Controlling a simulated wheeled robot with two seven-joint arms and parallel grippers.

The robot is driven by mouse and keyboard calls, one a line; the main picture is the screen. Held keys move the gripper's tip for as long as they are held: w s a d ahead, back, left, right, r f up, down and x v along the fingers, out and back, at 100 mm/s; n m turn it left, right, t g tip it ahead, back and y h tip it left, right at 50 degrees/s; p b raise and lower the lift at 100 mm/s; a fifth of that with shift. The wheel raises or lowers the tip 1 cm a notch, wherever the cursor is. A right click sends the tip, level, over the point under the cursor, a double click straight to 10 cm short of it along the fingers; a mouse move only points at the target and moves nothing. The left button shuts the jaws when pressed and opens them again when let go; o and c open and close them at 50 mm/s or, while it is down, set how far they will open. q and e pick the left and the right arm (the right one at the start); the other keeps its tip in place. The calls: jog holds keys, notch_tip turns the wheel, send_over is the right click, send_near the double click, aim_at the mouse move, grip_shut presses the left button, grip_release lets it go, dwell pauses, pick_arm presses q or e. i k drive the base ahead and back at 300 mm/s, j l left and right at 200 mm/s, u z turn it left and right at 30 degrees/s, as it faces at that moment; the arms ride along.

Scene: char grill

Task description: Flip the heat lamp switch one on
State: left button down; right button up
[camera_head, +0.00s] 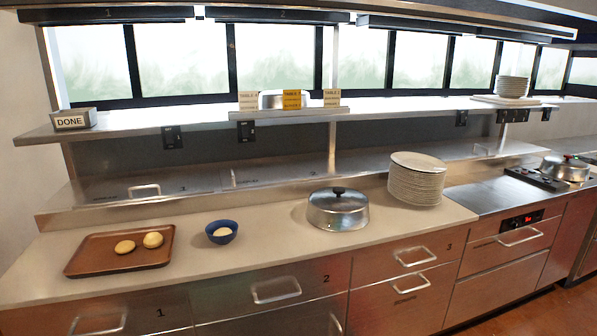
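Dark heat lamp bars hang along the top; one (104,15) at the upper left has a faint numeral that looks like 1, and another (277,16) to its right has a 2. Below the metal shelf, a black switch box (172,137) is mounted on the left, and a second black switch box (246,131) sits to its right. More black boxes (461,118) (513,115) are farther right. The switch positions are too small to tell. Neither of my grippers is in view.
On the counter (270,250) are a brown tray (85,262) with two buns, a blue bowl (221,232), a metal dome lid (338,210) and a plate stack (415,185). A DONE sign box (73,119) stands on the shelf (130,126). A cooktop with a lidded pan (565,169) is right.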

aim_at(169, 136)
jog(key=i, duration=1.8)
